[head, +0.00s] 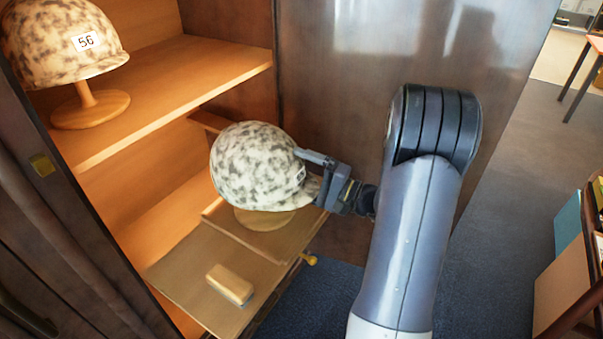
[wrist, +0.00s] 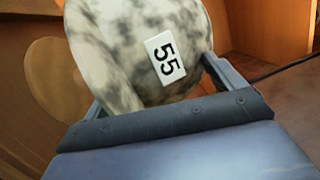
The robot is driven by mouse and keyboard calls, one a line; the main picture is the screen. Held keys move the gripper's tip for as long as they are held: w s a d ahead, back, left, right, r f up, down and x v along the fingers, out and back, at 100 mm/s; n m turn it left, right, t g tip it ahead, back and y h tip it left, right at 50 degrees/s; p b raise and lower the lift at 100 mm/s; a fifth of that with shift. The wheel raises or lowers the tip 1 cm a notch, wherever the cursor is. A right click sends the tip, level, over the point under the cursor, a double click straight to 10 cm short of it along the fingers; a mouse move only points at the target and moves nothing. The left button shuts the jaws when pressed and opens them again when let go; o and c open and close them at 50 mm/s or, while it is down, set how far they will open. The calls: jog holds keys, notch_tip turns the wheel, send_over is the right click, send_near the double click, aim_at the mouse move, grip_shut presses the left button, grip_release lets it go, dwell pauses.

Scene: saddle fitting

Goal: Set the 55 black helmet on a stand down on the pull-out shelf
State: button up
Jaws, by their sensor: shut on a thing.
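The helmet numbered 55 (head: 255,165) is mottled cream and dark grey rather than plain black. It sits on a wooden stand, whose round base (head: 265,219) shows below it. My gripper (head: 314,176) is shut on the helmet at its right side in the head view. In the wrist view the jaws (wrist: 152,88) lie either side of the helmet (wrist: 115,45), with its 55 label between them. The pull-out shelf (head: 185,265) extends from the cabinet under the helmet. I cannot tell whether the stand's base touches it.
A wooden-backed brush or block (head: 230,284) lies on the shelf's front part. A similar helmet numbered 56 (head: 65,42) stands on the upper shelf (head: 180,85). A cabinet door or side panel (head: 340,90) rises behind my gripper. A yellow knob (head: 310,259) sits at the shelf's right edge.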

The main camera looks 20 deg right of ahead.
dwell(0.3)
jog(key=o, duration=1.8)
jog(key=shift+r, duration=0.2)
jog(key=b+v, duration=0.2)
jog(key=v, duration=1)
jog(key=shift+s+f, duration=0.1)
jog(key=shift+f, duration=0.05)
